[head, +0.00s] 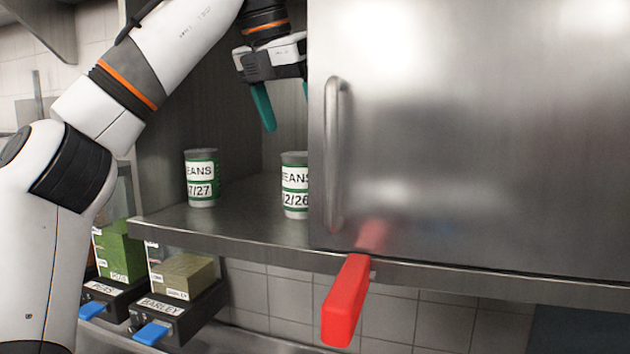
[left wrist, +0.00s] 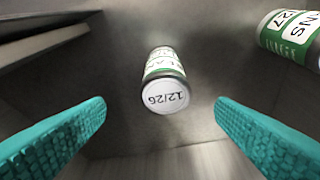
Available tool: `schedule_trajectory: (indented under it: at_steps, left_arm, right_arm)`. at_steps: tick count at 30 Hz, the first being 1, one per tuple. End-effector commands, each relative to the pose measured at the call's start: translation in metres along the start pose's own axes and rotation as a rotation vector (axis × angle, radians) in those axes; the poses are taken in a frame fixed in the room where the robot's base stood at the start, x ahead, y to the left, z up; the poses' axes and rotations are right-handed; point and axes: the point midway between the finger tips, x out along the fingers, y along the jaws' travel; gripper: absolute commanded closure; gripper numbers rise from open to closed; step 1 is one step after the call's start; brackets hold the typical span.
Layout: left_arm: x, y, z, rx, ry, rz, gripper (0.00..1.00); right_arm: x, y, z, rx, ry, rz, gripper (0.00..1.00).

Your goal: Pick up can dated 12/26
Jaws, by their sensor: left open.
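The can dated 12/26 (head: 294,186) stands upright on the cabinet shelf in the head view, its right side hidden by the steel door. In the left wrist view the same can (left wrist: 163,82) sits midway between the fingers, its top marked 12/26. A second beans can, marked 7/27 (head: 202,178), stands to its left in the head view; it also shows at the upper right of the left wrist view (left wrist: 290,36). My left gripper (head: 284,104) is open and empty, above the 12/26 can with its teal fingers pointing down. My right gripper is not in view.
The steel cabinet door (head: 480,130) covers the right side of the shelf opening. A red handle-like piece (head: 346,300) sticks out below the shelf edge. Bins labelled peas (head: 118,252) and barley (head: 182,276) sit below. The shelf (head: 240,220) is bare between the cans.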

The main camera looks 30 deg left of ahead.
Motion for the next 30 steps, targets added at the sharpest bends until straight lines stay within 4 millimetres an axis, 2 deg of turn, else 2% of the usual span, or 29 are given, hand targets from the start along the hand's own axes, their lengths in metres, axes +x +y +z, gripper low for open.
schedule_trajectory:
  at_steps: [3,7,11,15,19,24,30]
  left_arm:
    - [0.026,-0.001,0.001,0.002,-0.006,0.002,0.21]
    - [0.046,-0.001,0.001,0.0,-0.005,0.001,0.21]
    - [0.057,-0.001,0.001,-0.001,-0.002,0.001,0.21]
    - [0.063,-0.002,0.001,-0.002,-0.002,0.001,0.21]
    - [0.079,-0.005,0.003,-0.001,-0.005,0.001,0.21]
    - [0.101,-0.006,0.003,0.0,-0.004,0.001,0.21]
    - [0.11,-0.006,0.004,-0.002,-0.001,0.0,0.21]
  right_arm:
    - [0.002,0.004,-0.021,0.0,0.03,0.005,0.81]
    - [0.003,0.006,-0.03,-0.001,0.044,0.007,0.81]
    - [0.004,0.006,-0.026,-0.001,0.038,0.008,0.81]
    - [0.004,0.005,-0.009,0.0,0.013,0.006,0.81]
    - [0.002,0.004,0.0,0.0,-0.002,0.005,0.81]
    - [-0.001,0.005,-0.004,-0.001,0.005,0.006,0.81]
    - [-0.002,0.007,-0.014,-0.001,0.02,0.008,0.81]
